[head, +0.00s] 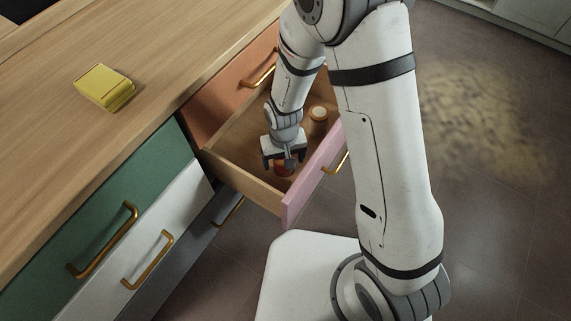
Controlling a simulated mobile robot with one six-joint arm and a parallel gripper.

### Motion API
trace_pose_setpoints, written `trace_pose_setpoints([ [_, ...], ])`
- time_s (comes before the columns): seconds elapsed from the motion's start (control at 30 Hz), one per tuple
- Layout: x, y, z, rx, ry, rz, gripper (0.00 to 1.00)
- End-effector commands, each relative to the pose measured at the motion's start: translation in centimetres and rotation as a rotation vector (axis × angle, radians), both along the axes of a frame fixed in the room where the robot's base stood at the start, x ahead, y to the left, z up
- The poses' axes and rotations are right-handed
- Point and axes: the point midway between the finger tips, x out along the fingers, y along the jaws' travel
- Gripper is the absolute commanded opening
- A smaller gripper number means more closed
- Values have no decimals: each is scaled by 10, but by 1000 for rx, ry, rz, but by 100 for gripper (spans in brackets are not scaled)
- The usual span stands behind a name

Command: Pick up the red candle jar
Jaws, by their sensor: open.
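The red candle jar (281,171) stands in the open pink-fronted drawer (235,177), toward its near end. Only a small red part of it shows; my gripper hides the rest. My gripper (283,162) points down into the drawer, right over the jar. The jaws are open. I cannot tell from this view whether the fingers are beside the jar or still above it.
A brown jar with a pale top (318,116) stands farther back in the same drawer. The drawer walls close in around my gripper. A yellow box (105,87) lies on the wooden counter (60,150). Green (120,195) and white (160,240) drawers beside are shut.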

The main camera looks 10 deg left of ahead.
Motion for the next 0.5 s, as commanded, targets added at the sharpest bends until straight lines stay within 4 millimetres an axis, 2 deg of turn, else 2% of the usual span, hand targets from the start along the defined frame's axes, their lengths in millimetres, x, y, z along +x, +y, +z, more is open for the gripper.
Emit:
trace_pose_setpoints([
  [0.03, 0, 0, -10, 0, 1, 0, 80],
  [0.07, 0, 0, -12, 0, 0, 0, 80],
  [0.3, 0, 0, -12, 1, -2, -1, 80],
  [0.5, 0, 0, -12, 0, -1, -2, 63],
])
